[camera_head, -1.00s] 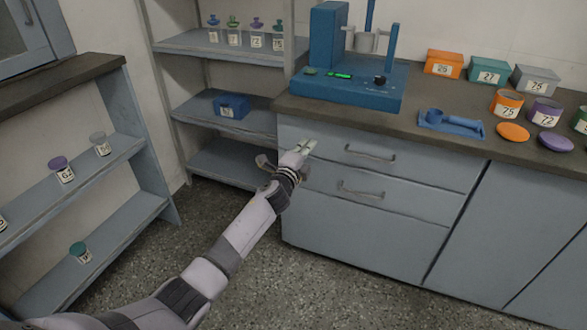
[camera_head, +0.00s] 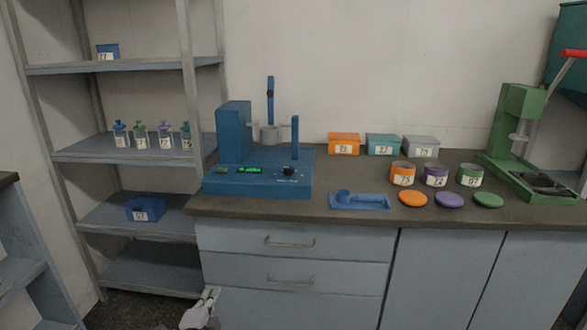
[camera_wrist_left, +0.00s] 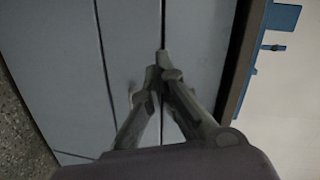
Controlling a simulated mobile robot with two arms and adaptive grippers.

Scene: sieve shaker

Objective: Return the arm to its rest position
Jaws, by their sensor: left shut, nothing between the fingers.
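My left gripper (camera_head: 208,300) shows at the bottom of the head view, low in front of the drawer cabinet (camera_head: 295,290). It is shut and holds nothing. In the left wrist view the fingers (camera_wrist_left: 163,62) meet at their tips, in front of the grey cabinet front (camera_wrist_left: 75,70). The rest of my left arm is below the head view's edge. My right gripper is not in any view.
The blue sieve shaker (camera_head: 258,178) stands on the countertop (camera_head: 330,204). Several boxes and jars, lids and a blue tray (camera_head: 360,201) are to its right. A green press (camera_head: 520,140) stands far right. An open shelf (camera_head: 130,155) is at the left.

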